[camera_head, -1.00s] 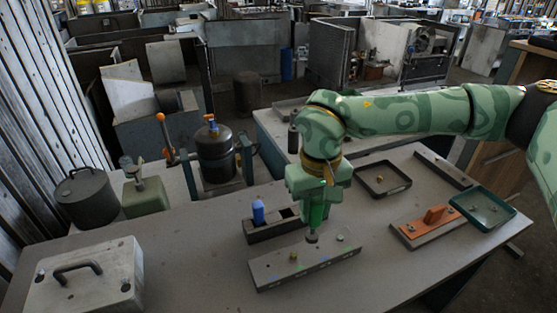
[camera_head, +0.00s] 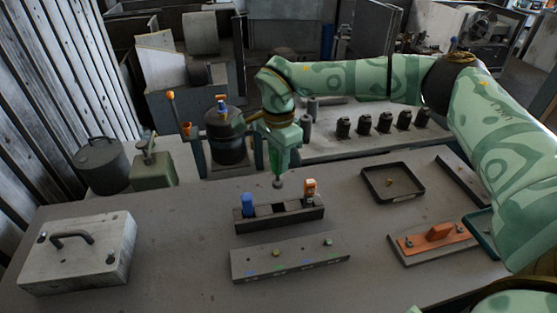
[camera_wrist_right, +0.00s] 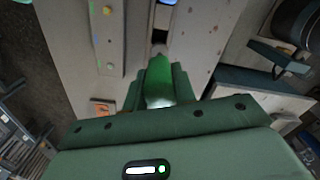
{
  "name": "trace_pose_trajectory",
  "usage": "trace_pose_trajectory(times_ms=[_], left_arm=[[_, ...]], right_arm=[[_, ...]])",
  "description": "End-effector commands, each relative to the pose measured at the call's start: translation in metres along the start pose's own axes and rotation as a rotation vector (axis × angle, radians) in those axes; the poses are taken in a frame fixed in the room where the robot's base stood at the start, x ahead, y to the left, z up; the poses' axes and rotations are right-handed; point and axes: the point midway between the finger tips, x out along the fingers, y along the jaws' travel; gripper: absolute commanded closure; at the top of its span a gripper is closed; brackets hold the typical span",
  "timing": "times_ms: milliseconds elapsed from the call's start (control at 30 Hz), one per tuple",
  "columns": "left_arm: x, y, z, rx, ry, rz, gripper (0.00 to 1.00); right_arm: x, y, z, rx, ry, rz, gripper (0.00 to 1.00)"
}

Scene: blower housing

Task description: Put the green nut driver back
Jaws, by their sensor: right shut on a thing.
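My right gripper (camera_head: 279,152) is shut on the green nut driver (camera_head: 276,165), which hangs upright with its grey socket end down. The driver's tip is above the dark tool rack (camera_head: 290,217), over the open middle slots and apart from them. A blue driver (camera_head: 248,204) stands in the rack's left end and an orange driver (camera_head: 310,190) at its right end. In the right wrist view the green handle (camera_wrist_right: 159,80) sits between the fingers, with a dark slot just beyond. My left gripper is not in view.
A grey bar with several nuts (camera_head: 290,261) lies in front of the rack. A black tray (camera_head: 365,190) and an orange bracket on a plate (camera_head: 437,237) are to the right. A metal box with a handle (camera_head: 78,255) is at left. Bare table lies between.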

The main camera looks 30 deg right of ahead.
Motion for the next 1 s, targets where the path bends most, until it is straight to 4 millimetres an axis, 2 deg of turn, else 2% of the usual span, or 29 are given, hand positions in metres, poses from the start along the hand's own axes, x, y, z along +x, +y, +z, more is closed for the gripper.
trace_pose_trajectory(times_ms=[267,500,633,1000], left_arm=[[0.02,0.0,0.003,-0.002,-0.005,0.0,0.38],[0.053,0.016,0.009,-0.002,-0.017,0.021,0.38],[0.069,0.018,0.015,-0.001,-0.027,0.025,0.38],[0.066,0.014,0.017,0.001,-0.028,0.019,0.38]], right_arm=[[0.021,0.0,0.0,0.01,-0.001,0.002,1.0],[0.053,0.0,0.0,0.008,-0.001,0.003,1.0],[0.07,0.0,0.0,0.007,0.0,0.003,1.0],[0.081,0.0,0.0,0.007,0.0,-0.001,1.0]])
